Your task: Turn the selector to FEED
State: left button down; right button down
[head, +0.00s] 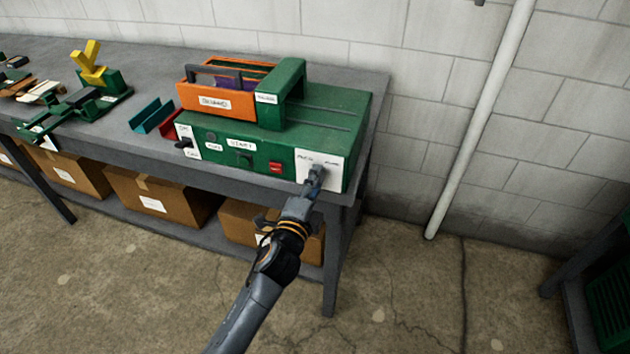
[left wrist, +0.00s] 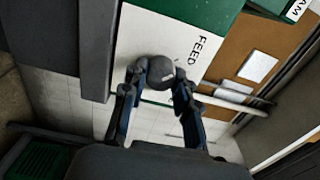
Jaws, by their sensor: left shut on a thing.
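The selector (left wrist: 150,68) is a dark round knob on a white plate (left wrist: 165,35) in the left wrist view. The word FEED is printed on the plate, above and to the right of the knob. My left gripper (left wrist: 157,77) is shut on the knob, one finger on each side. In the head view my left gripper (head: 316,176) reaches the white plate (head: 334,173) at the right end of the green machine (head: 222,130) and hides the knob. Two labels there are too small to read surely. Where the selector points is unclear. My right gripper is not in view.
An orange bin (head: 215,102) sits on top. Cardboard boxes (head: 150,200) stand on the shelf below the bench. A pipe (head: 478,125) runs down the wall on the right.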

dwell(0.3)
pick_arm(q)
jog(key=c, duration=1)
grip_release()
jog(key=v, duration=1.2)
